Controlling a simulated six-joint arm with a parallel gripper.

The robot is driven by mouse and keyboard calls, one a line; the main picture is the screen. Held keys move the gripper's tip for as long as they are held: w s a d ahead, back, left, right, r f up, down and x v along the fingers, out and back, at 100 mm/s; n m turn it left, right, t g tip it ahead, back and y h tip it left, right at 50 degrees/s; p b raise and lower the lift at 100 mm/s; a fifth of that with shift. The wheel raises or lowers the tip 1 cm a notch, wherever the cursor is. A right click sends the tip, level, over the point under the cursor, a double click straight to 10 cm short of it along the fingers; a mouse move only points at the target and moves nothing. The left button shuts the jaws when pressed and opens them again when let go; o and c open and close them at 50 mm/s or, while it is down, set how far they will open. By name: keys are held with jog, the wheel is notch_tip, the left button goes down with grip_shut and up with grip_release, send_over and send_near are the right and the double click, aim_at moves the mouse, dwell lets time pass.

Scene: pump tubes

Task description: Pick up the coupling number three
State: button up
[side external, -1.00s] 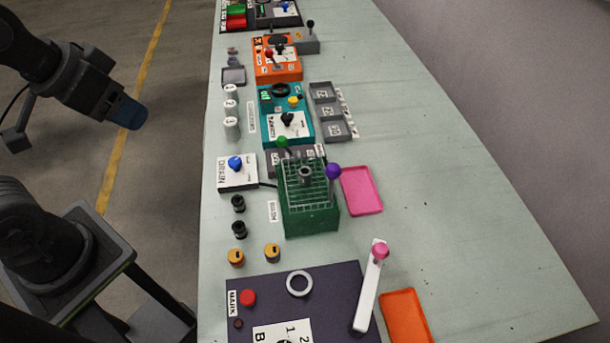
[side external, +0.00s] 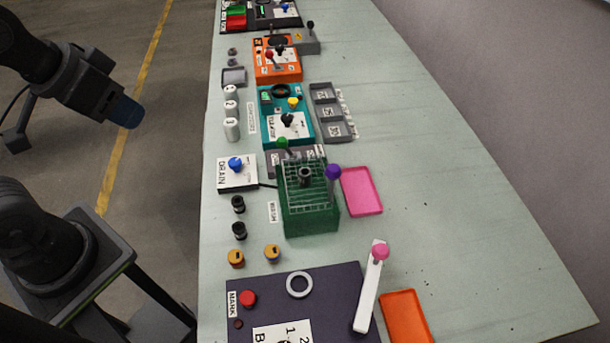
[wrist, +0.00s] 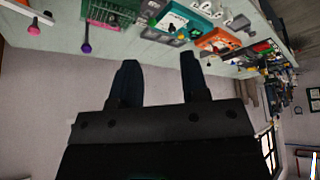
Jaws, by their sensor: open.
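Three white cylinders numbered 1, 2 and 3 stand in a row near the table's left edge in the side view. The one marked 3, the coupling number three (side external: 232,129), is nearest the camera and upright. The others are coupling number two (side external: 231,107) and coupling number one (side external: 231,91). My gripper (side external: 126,113) hangs over the floor to the left of the table, well apart from the couplings. The wrist view shows its two dark fingers (wrist: 160,72) spread apart with nothing between them.
A teal device (side external: 287,118) stands right of the couplings, with grey trays (side external: 333,112) beyond. Nearer are a white drain switch box (side external: 237,172), a green basket unit (side external: 309,216) with a purple-knobbed lever, and a pink tray (side external: 362,190). The table's right side is clear.

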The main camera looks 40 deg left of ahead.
jog(key=w+d+m+g, duration=0.2)
jog(key=w+d+m, duration=0.3)
jog(key=w+m, duration=0.5)
jog(key=m+g, duration=0.4)
jog(key=m, duration=1)
send_over(305, 171)
jog(key=f, duration=1.8)
jog(key=shift+s+a+f, duration=0.1)
jog(key=shift+s+f, duration=0.1)
jog(key=shift+f, duration=0.2)
jog(key=shift+w+f, duration=0.2)
jog(key=shift+f, duration=2.85)
jog(key=shift+r, duration=0.1)
jog(key=c, duration=0.7)
